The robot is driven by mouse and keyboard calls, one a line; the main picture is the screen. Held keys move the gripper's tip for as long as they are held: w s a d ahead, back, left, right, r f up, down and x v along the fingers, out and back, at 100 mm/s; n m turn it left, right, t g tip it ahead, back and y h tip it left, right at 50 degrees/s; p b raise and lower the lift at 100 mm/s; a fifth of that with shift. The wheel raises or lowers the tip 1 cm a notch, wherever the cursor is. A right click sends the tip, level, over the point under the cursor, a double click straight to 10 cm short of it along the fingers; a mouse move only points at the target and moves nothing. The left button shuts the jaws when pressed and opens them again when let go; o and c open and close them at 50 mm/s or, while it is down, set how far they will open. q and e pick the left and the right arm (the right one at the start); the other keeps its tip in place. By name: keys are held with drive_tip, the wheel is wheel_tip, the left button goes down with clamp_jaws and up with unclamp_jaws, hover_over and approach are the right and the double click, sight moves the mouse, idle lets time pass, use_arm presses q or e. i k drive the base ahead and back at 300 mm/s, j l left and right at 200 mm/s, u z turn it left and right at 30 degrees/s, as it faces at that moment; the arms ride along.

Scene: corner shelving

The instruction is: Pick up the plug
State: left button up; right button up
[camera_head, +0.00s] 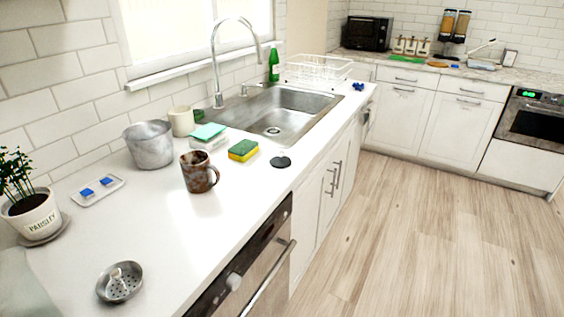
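A small dark round disc (281,162), which looks like the sink plug, lies flat on the white counter (235,205) near its front edge. It is right of the yellow and green sponge (243,150) and in front of the sink (275,115). A metal strainer (119,283) with a raised knob lies at the near left of the counter; I cannot rule out that it is the plug. Neither of my grippers shows in the head view.
A brown mug (198,172), metal pot (150,145) and parsley pot (33,213) stand on the counter. A tall faucet (216,60) rises behind the sink. A dishwasher handle (268,280) sticks out below. The wooden floor (420,240) is clear.

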sight(280, 161)
drive_tip(key=u, duration=0.3)
drive_tip(key=i+l+u, duration=0.2)
drive_tip(key=l+u, duration=0.15)
drive_tip(key=u, duration=0.15)
drive_tip(key=i+l+u, duration=0.15)
drive_tip(key=l+u, duration=0.3)
drive_tip(key=i+l+u, duration=0.1)
drive_tip(key=l+u, duration=0.4)
drive_tip(key=j, duration=0.15)
